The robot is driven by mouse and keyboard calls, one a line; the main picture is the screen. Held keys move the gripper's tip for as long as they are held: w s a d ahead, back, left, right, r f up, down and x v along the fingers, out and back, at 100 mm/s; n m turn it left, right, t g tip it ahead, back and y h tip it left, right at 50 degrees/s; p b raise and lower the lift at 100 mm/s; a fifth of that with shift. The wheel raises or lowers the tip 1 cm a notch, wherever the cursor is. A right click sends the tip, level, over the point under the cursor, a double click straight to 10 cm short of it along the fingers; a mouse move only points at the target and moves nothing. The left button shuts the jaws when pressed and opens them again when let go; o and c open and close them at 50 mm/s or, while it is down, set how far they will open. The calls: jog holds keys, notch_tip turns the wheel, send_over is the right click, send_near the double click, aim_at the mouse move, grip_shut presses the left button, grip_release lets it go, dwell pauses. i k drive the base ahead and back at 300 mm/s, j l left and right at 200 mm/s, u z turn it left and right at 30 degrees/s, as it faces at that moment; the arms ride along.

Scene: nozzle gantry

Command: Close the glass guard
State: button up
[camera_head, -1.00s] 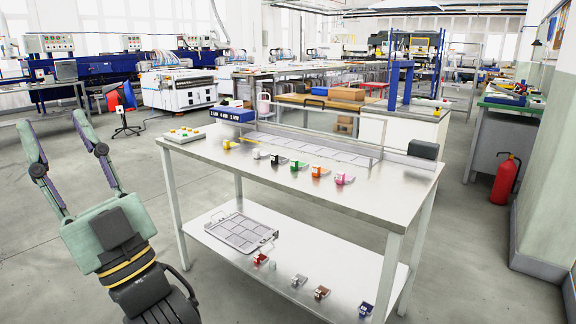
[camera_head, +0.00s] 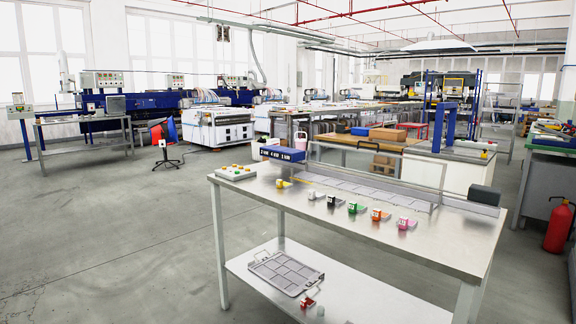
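The glass guard (camera_head: 376,152) is on the metal table (camera_head: 262,187). It looks like a clear pane with a thin grey frame, standing raised along the long grey gantry rail (camera_head: 460,204). The pane is so clear that its exact tilt is hard to tell. A dark block (camera_head: 485,196) sits at the rail's right end. My gripper is not in view now.
Several small coloured nozzle pieces, among them a pink one (camera_head: 405,223), stand along the table's front. A button panel (camera_head: 236,172) and a blue box (camera_head: 283,154) are at its left end. A grey tray (camera_head: 286,272) lies on the lower shelf. Floor at left is clear.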

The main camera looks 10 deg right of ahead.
aim_at(442, 182)
jog(key=l+u, duration=0.1)
jog(key=u, duration=1.5)
jog(key=k+l+u, duration=0.15)
jog(key=l+u, duration=0.2)
jog(key=l, duration=0.2)
jog(key=k+l+u, duration=0.35)
jog(key=l, duration=0.15)
jog(key=k+l+u, duration=0.15)
jog(key=l+u, duration=0.2)
jog(key=k+l+u, duration=0.6)
jog(key=k, duration=0.2)
jog(key=k+u, duration=0.25)
jog(key=k, duration=0.2)
jog(key=k+l+z, duration=0.2)
jog(key=k, duration=0.25)
jog(key=k+l+z, duration=0.15)
jog(key=k, duration=0.3)
jog(key=k+l+z, duration=0.6)
jog(key=l+z, duration=0.2)
jog(key=k+l+z, duration=0.2)
jog(key=l, duration=0.15)
jog(key=l+z, duration=0.2)
jog(key=l, duration=0.15)
jog(key=k+l+z, duration=0.2)
jog(key=l, duration=0.2)
jog(key=l+z, duration=0.2)
jog(key=l, duration=0.2)
